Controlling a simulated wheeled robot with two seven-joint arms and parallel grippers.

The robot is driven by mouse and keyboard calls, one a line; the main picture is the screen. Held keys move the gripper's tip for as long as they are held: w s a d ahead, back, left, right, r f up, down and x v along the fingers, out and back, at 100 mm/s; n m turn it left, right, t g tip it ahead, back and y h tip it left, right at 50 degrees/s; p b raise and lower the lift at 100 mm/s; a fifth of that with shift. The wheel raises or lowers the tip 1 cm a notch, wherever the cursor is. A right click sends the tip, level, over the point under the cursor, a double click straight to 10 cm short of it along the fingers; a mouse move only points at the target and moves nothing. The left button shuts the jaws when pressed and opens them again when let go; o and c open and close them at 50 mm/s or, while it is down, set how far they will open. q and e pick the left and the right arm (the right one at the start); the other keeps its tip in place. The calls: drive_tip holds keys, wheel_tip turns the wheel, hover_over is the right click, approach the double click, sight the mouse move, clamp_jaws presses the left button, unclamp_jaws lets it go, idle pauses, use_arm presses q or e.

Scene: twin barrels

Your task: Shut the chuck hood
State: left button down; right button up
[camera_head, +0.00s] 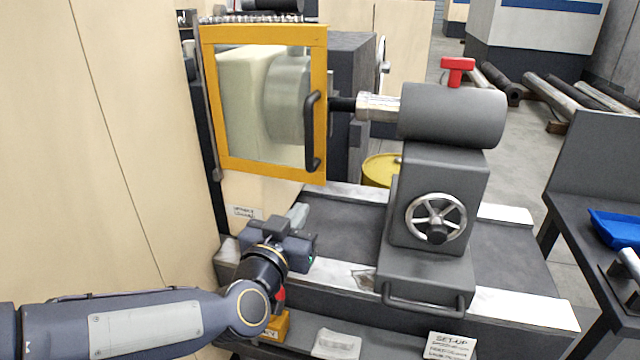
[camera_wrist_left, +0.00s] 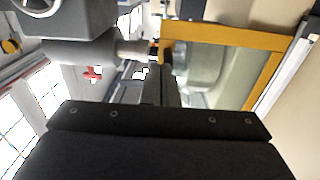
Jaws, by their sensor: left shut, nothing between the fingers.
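The chuck hood (camera_head: 265,170) is a yellow-framed clear panel standing upright in front of the lathe's chuck (camera_head: 288,95), which shows through the window. I cannot tell how wide a gap lies behind it. Its black bar handle (camera_head: 312,132) is on the right edge of the frame. My left gripper (camera_head: 298,214) is below the hood's lower edge, over the left end of the bed, apart from the handle and empty. In the left wrist view its closed fingers (camera_wrist_left: 161,84) point toward the hood's yellow frame (camera_wrist_left: 225,34). My right gripper is out of view.
The tailstock (camera_head: 440,200) with its handwheel stands to the right, its spindle reaching toward the hood. A tan panel (camera_head: 100,150) closes off the left side. A bench with a blue tray (camera_head: 615,228) is at far right. Open air lies in front of the hood.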

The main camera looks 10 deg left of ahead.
sight(325, 173)
use_arm(q)
drive_tip(key=w, duration=0.8)
drive_tip(key=w+d, duration=0.1)
drive_tip(key=w, duration=0.3)
drive_tip(key=shift+w, duration=0.1)
drive_tip(key=shift+w+d+r+b, duration=0.15)
drive_tip(key=shift+w+b, duration=0.15)
drive_tip(key=shift+w, duration=0.55)
